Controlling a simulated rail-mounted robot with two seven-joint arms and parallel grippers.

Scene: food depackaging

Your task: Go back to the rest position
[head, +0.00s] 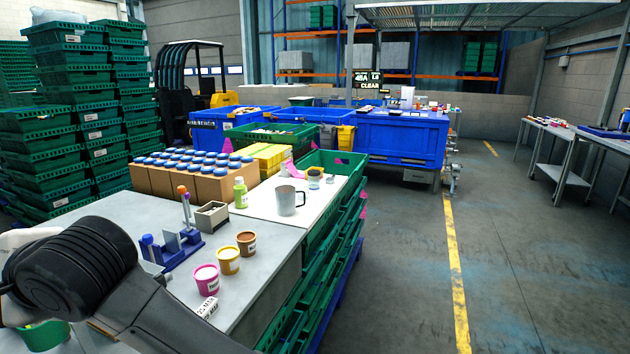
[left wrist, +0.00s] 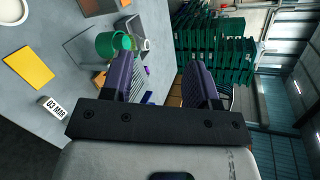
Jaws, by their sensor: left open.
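In the left wrist view my left gripper (left wrist: 163,78) is open, with nothing between its two purple-padded fingers. A green cup (left wrist: 108,44) stands on the grey table beside and beyond one finger. In the head view, my dark arm link crosses the lower left over the grey worktable (head: 262,262), and the gripper itself does not show. My right gripper is in neither view.
On the table are pink (head: 206,280), yellow (head: 229,261) and brown (head: 246,243) tubs, a blue stand (head: 172,251), and a grey mug (head: 289,201). Green crates (head: 68,110) stack at left. The floor (head: 540,270) at right is clear.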

